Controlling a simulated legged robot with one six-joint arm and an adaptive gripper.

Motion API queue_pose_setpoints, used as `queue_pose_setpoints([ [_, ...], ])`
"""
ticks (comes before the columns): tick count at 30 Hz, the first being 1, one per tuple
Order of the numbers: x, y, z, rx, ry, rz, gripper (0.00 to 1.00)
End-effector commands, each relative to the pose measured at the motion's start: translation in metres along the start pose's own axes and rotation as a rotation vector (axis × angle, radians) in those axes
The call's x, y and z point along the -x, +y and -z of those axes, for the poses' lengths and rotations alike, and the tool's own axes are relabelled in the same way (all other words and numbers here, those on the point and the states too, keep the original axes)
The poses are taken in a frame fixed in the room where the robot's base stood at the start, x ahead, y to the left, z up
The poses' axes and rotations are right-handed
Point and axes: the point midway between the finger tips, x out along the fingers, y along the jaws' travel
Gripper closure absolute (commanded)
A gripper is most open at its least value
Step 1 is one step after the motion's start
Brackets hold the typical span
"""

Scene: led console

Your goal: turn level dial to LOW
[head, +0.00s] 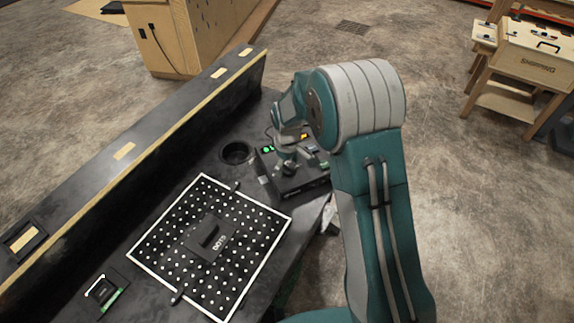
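The LED console (306,186) is a small black box at the right end of the black bench. A green light (267,149) and an orange display (304,136) show on it. My gripper (288,168) is at the console's top, in front of the lights, pointing down. It hides much of the console face. The level dial and its LOW mark cannot be made out here. Whether my gripper's fingers are open, shut or touching anything is too small and covered to tell.
A black perforated panel with a white border (140,257) lies left of the console, with a black handled block (211,238) on it. A round hole (235,153) is behind. A raised ledge (122,152) runs along the bench's back. A small black device (103,290) sits at the front left.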

Motion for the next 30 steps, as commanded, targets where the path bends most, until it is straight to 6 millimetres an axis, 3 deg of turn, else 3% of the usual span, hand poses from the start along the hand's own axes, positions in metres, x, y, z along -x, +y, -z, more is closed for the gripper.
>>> queue_pose_setpoints([
  [8,0.005,0.0,0.0,0.0,0.001,0.0,0.11],
  [24,0.104,0.0,0.002,0.0,0.0,-0.002,0.11],
  [30,0.118,0.0,0.002,0.0,-0.002,0.0,0.11],
])
